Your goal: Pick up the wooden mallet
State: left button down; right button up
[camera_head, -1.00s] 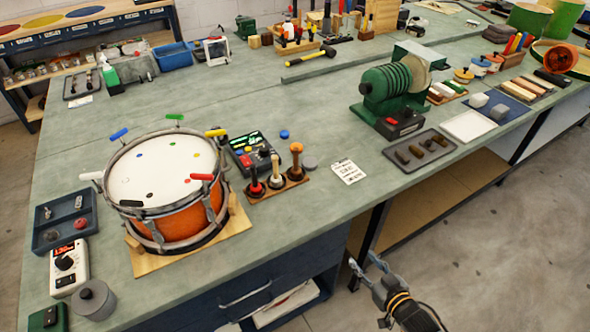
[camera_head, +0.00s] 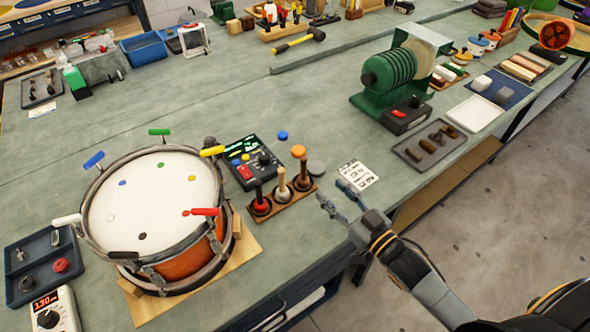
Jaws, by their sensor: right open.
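A small wooden rack (camera_head: 290,207) on the bench holds three upright handled tools. My left gripper is out of view.
The orange drum (camera_head: 150,205) with coloured tuning keys stands left of the rack. A yellow-handled hammer (camera_head: 298,41) lies far back.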

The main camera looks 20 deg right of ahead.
aim_at(304, 160)
jog(key=p+x, duration=0.1)
jog(key=x, duration=0.6)
jog(key=shift+w, duration=0.3)
jog(key=p+x, duration=0.2)
jog(key=x, duration=0.2)
jog(key=shift+w, duration=0.45)
jog(key=shift+w+f, duration=0.1)
jog(key=shift+w, duration=0.05)
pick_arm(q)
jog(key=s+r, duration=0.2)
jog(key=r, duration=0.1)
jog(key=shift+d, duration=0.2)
pick_arm(e)
grip_shut()
